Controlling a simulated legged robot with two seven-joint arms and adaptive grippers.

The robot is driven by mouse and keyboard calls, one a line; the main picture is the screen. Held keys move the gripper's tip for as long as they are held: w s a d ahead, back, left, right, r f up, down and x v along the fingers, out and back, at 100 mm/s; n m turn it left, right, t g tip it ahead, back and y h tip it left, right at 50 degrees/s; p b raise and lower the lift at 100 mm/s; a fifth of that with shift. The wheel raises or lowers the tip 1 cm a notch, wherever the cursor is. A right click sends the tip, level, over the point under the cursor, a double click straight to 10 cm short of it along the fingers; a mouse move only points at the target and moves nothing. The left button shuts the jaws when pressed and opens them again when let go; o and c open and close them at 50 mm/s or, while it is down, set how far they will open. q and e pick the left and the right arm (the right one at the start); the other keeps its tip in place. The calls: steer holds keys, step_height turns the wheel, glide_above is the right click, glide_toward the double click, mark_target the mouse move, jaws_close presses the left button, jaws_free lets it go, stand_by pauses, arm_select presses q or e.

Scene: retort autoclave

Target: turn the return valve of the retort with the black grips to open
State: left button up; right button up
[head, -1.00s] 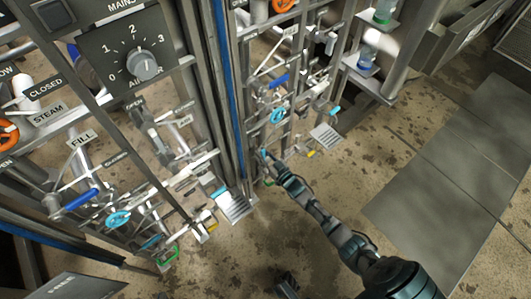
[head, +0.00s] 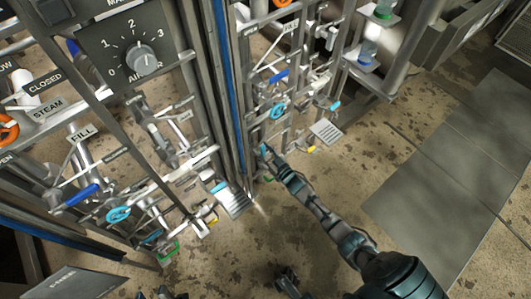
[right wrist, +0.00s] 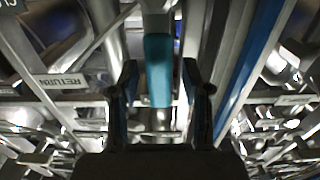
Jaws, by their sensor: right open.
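In the right wrist view a teal valve handle (right wrist: 158,70) points down between the fingers of my open right gripper (right wrist: 160,80). I see a gap on both sides of it. A RETURN label (right wrist: 62,81) is to its left. In the head view my right gripper (head: 268,152) is at the lower pipework beside the blue-edged post, and its fingers are too small to make out. Dark tips of my left gripper (head: 164,293) show at the bottom edge, with the rest cut off. I cannot make out black grips.
A metal post with a blue strip (head: 232,100) stands left of my right gripper. Another teal handle (head: 219,187) and a teal wheel (head: 118,215) are on the left pipework. A dial panel (head: 137,60) is at upper left.

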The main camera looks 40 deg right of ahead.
steer(key=s+d, duration=0.1)
steer(key=s, duration=1)
steer(key=shift+s+f, duration=0.15)
steer(key=shift+s, duration=0.25)
